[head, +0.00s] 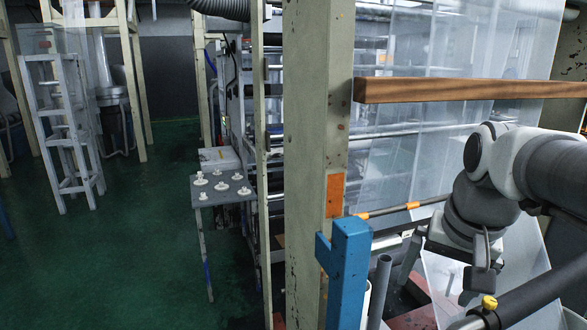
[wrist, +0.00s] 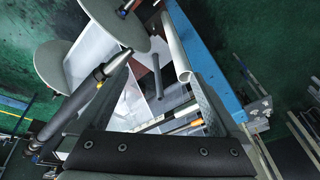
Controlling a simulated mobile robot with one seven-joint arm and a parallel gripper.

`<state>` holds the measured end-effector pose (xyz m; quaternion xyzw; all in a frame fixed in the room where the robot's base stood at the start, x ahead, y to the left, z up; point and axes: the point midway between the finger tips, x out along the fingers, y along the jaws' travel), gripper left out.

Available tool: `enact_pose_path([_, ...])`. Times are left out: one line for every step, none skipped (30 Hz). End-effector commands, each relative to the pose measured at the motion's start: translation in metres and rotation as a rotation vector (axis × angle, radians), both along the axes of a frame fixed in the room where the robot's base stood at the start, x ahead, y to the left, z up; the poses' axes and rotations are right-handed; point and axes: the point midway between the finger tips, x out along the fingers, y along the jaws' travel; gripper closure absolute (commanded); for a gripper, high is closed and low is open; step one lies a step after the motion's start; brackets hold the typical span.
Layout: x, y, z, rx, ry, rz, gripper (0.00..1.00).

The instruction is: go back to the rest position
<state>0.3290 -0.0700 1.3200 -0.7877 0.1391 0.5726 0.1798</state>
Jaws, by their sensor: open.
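My gripper (head: 482,272) hangs below my bent white-and-grey arm at the right of the head view. It points down beside the blue post, over the rollers and film. It is open, and nothing shows between its fingers. In the wrist view a dark bolted bar fills the bottom, and a pale opening with rods lies beyond. I cannot tell there how far the fingers stand from the rods. No rest position is marked in either view.
A blue post (head: 347,265) and a cream column (head: 318,160) stand left of my arm. A wooden beam (head: 455,90) crosses above. A dark rod with a yellow knob (head: 489,302) lies close below my gripper. A small table (head: 225,190) stands left; the green floor (head: 120,260) there is clear.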

Motion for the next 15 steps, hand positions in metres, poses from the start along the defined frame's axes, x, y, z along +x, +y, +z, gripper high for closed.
enact_pose_path([-0.013, 0.013, -0.003, -0.018, -0.026, 0.060, 0.00])
enact_pose_path([-0.020, 0.020, -0.005, -0.030, -0.039, 0.096, 0.00])
enact_pose_path([-0.029, 0.029, -0.009, -0.046, -0.059, 0.143, 0.00])
enact_pose_path([-0.035, 0.035, -0.012, -0.058, -0.073, 0.177, 0.00])
enact_pose_path([-0.041, 0.040, -0.015, -0.070, -0.087, 0.209, 0.00])
enact_pose_path([-0.050, 0.047, -0.020, -0.086, -0.102, 0.249, 0.00])
enact_pose_path([-0.055, 0.051, -0.023, -0.099, -0.114, 0.278, 0.00])
enact_pose_path([-0.060, 0.055, -0.026, -0.110, -0.125, 0.303, 0.00])
enact_pose_path([-0.066, 0.059, -0.030, -0.123, -0.137, 0.333, 0.00])
enact_pose_path([-0.069, 0.061, -0.033, -0.132, -0.144, 0.353, 0.00])
enact_pose_path([-0.073, 0.064, -0.035, -0.141, -0.152, 0.371, 0.00])
enact_pose_path([-0.076, 0.066, -0.038, -0.151, -0.160, 0.392, 0.00])
enact_pose_path([-0.078, 0.067, -0.040, -0.156, -0.165, 0.403, 0.00])
enact_pose_path([-0.080, 0.068, -0.042, -0.160, -0.168, 0.412, 0.00])
enact_pose_path([-0.081, 0.069, -0.043, -0.164, -0.173, 0.420, 0.00])
